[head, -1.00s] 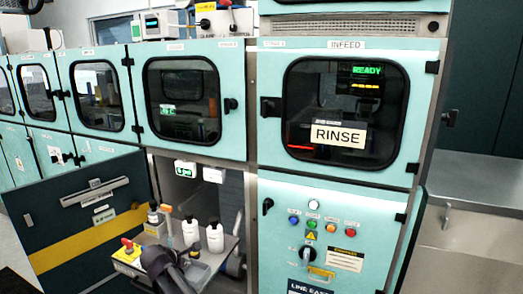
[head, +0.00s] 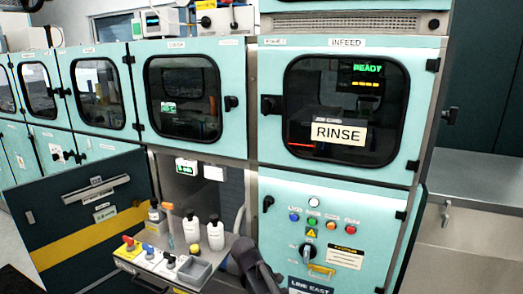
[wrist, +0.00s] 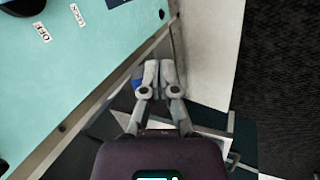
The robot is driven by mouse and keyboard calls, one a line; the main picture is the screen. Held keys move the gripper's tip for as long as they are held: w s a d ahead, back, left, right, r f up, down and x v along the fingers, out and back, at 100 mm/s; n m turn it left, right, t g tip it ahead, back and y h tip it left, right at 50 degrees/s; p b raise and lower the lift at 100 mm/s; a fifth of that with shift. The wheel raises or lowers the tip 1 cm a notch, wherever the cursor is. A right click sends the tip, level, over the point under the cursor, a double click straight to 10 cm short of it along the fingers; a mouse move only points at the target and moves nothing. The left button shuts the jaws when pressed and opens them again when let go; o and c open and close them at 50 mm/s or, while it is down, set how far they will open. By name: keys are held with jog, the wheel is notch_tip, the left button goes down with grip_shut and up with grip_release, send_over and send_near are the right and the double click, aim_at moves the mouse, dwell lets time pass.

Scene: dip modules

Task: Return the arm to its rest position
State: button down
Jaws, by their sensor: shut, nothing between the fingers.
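My gripper (wrist: 159,75) shows in the wrist view with its two grey fingers together and nothing between them. It points down past the edge of a teal panel (wrist: 75,60), near a pale surface on the right. In the head view only a dark part of my arm shows at the bottom centre, in front of the lower teal cabinet; the fingertips are not visible there.
A small bench panel with coloured knobs (head: 150,252) stands left of my arm, with white bottles (head: 215,233) behind it. The RINSE cabinet (head: 430,100) stands to the right. A grey counter (head: 480,185) lies at far right.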

jog(key=s+d+f+m+g+y, duration=0.2)
jog(key=s+d+m+g+y, duration=0.15)
jog(key=s+d+m, duration=1.1)
notch_tip(320, 180, up, 16)
jog(key=w+d+n+p, duration=0.1)
jog(key=d+n+p, duration=0.1)
jog(key=p, duration=1.3)
jog(key=shift+w+d+f+n, duration=0.2)
jog(key=shift+w+f+n, duration=0.1)
jog(key=shift+n, duration=0.25)
jog(key=shift+h, duration=0.25)
